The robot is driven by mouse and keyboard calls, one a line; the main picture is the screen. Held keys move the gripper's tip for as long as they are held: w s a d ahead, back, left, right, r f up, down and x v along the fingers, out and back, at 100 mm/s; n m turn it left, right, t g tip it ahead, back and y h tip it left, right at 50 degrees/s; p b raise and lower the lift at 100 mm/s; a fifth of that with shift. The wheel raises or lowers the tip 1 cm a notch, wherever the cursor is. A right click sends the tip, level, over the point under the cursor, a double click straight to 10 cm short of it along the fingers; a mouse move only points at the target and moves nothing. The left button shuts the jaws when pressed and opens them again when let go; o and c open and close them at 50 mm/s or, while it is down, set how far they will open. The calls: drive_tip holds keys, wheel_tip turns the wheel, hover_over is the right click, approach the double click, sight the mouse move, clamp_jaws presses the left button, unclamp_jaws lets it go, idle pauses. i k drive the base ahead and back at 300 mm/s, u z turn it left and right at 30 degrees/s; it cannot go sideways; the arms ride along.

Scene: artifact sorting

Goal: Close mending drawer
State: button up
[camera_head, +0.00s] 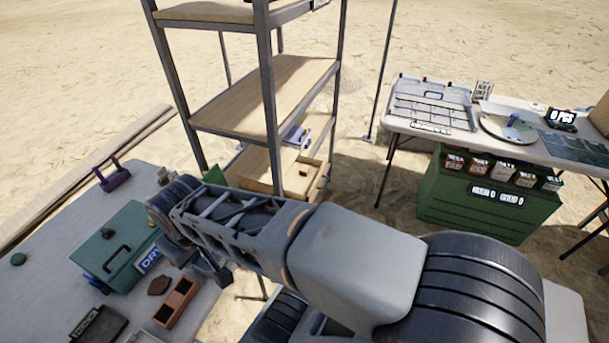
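A light wooden box that looks like a drawer (303,181) sits low in the metal shelf rack, with a small dark spot like a knob on its front. It seems to stick out from the rack. No label on it is readable, so I cannot tell for sure that it is the mending drawer. My arm crosses the picture in front of the rack and hides part of its lower level. My gripper (216,276) shows only as a dark part below the arm's far end, over the left table's edge, apart from the drawer. Its fingers are not clear.
The rack's wooden shelf (262,97) is bare. A left table (55,235) holds a green box (115,245), a purple-handled item (111,175) and a reddish-brown tray (176,302). A right table (460,144) holds trays, above a green crate (475,207). Open sand lies behind.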

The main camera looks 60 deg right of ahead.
sight(296, 187)
drive_tip(key=z, duration=0.5)
drive_tip(key=k, duration=1.2)
drive_tip(key=z, duration=0.7)
drive_tip(key=i, duration=1.7)
drive_tip(key=z, duration=0.45)
